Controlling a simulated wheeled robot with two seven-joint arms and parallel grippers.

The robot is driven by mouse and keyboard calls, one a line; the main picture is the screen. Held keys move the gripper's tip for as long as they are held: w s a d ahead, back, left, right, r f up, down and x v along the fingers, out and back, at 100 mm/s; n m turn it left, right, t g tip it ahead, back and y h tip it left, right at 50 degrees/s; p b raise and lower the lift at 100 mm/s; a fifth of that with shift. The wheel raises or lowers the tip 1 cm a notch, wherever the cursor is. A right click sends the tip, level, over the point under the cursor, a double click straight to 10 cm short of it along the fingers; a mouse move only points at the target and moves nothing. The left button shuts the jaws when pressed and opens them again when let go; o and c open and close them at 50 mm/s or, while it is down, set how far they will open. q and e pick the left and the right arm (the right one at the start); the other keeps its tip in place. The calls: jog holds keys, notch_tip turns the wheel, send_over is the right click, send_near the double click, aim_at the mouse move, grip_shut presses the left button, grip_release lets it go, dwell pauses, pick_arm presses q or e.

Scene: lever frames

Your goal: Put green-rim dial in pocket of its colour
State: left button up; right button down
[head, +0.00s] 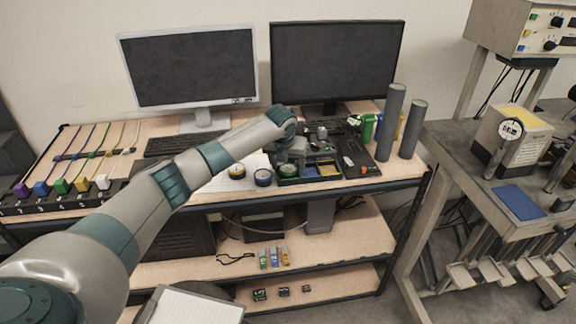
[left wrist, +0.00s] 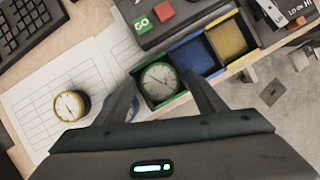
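The green-rim dial (left wrist: 158,82) has a pale face and lies face up within the green pocket (left wrist: 143,100) at the end of the pocket tray. In the head view the dial (head: 289,170) shows just below my left gripper (head: 290,160). In the left wrist view the fingers of my left gripper (left wrist: 163,100) stand apart, one on each side of the dial, with gaps between them and its rim. The blue pocket (left wrist: 193,57) and the yellow pocket (left wrist: 231,39) beside it look empty. My right gripper is not in view.
A yellow-rim dial (head: 237,170) and a blue-rim dial (head: 263,177) stand left of the tray on paper sheets; my left finger partly hides the blue one in the wrist view. Two grey cylinders (head: 391,122) stand at the right. Monitors (head: 190,68) and a keyboard (head: 180,143) are behind.

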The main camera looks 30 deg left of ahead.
pick_arm(q)
jog(key=b+v, duration=0.3)
jog(key=v, duration=0.9)
dwell(0.8)
